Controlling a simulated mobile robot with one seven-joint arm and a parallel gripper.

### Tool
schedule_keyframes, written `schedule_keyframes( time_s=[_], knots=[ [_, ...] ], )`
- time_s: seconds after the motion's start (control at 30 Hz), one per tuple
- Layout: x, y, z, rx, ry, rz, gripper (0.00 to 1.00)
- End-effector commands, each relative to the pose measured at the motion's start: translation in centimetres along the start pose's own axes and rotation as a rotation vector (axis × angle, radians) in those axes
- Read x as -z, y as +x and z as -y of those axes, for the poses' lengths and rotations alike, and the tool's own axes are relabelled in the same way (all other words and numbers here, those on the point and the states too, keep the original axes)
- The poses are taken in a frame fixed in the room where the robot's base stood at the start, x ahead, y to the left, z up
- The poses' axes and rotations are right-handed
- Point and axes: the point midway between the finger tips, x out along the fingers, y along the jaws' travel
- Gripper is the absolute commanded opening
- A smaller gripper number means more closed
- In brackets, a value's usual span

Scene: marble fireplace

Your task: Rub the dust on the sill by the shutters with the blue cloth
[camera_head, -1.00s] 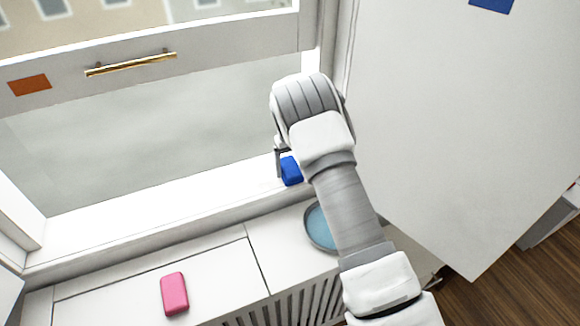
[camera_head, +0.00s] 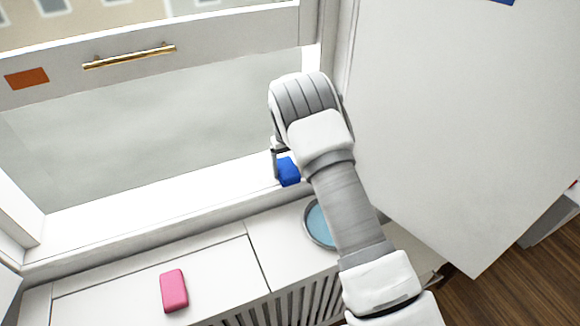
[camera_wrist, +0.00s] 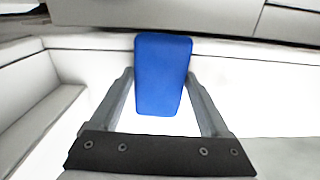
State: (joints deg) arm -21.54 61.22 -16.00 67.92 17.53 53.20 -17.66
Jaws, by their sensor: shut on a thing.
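The blue cloth (camera_head: 289,171) is a small block-like pad at the right end of the white window sill (camera_head: 150,206). In the wrist view the blue cloth (camera_wrist: 162,75) stands between the two grey fingers of my gripper (camera_wrist: 160,88), which is shut on it. In the head view my gripper (camera_head: 277,166) is mostly hidden behind my wrist. The cloth is at the sill surface, but I cannot tell whether it touches. No dust can be made out on the bright sill. A white shutter panel (camera_head: 450,120) stands to the right.
A pink block (camera_head: 174,291) lies on the white radiator cover (camera_head: 120,270) below the sill. A round blue dish (camera_head: 319,226) sits there too, partly hidden by my arm. The window sash with a brass handle (camera_head: 130,57) is above. The sill left of the cloth is clear.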

Motion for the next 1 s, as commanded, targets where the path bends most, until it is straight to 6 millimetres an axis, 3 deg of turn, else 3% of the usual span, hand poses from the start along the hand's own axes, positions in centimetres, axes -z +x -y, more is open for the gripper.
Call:
schedule_keyframes(
  time_s=[0.2, 1.0],
  knots=[
    [0.0, -0.2, 2.0, 0.000, -0.002, -0.002, 0.36],
    [-0.2, 0.2, 6.2, 0.001, -0.003, -0.001, 0.36]
  ],
)
